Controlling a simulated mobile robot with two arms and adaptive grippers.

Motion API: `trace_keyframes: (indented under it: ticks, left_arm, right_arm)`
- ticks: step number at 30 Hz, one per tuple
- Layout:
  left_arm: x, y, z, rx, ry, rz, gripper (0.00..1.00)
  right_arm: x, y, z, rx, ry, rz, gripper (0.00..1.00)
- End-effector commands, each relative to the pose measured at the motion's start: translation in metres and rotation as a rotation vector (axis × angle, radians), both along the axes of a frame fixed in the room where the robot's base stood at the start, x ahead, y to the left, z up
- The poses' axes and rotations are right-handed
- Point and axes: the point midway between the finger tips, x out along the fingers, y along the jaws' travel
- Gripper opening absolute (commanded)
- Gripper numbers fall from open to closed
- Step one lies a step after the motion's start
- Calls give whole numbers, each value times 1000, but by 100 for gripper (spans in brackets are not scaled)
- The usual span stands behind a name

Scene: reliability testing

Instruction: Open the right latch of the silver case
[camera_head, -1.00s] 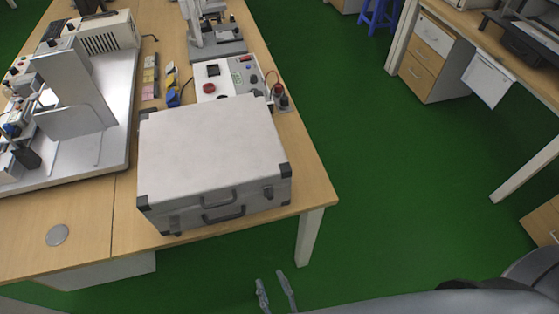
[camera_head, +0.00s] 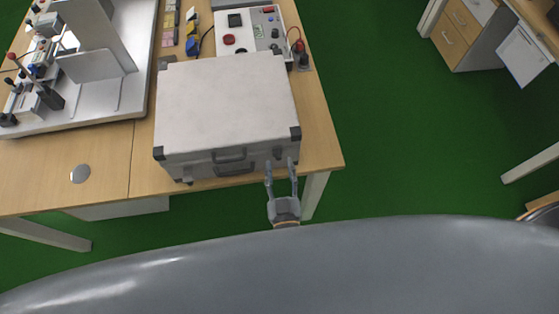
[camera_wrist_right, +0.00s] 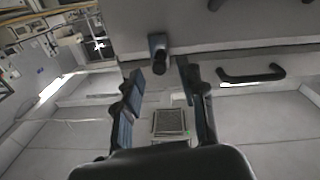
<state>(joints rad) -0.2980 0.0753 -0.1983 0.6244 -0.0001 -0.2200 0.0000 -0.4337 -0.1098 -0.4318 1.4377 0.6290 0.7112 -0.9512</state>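The closed silver case (camera_head: 228,95) with dark corner caps lies on the wooden table in the head view. Its dark handle (camera_head: 230,157) is on the front side. The right latch (camera_head: 277,153) is near the front right corner. It also shows in the right wrist view (camera_wrist_right: 158,50), where the handle (camera_wrist_right: 252,75) appears to its right. My right gripper (camera_head: 280,168) is open just in front of the latch. In the right wrist view, its fingers (camera_wrist_right: 160,75) are spread with the latch between or just beyond their tips; contact cannot be told. My left gripper is not in view.
The case stands near the front and right edges of the wooden table (camera_head: 100,165). A control box (camera_head: 250,30) with buttons stands behind it. A metal plate with equipment (camera_head: 120,95) is at the left. Green floor (camera_head: 400,140) is clear to the right.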

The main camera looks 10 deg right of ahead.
Motion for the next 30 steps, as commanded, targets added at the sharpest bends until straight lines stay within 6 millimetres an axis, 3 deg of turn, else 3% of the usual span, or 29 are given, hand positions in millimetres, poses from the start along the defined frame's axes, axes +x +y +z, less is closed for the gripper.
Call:
trace_keyframes:
  ticks: [4,14,20,30]
  left_arm:
    - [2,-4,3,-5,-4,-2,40]
    - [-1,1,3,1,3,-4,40]
    - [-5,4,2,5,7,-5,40]
    - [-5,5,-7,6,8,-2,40]
  right_arm:
    - [12,-1,1,1,0,-1,40]
    - [15,-1,0,1,1,-1,40]
    - [15,-1,0,1,1,-1,0]
    - [14,-1,-5,1,-21,1,0]
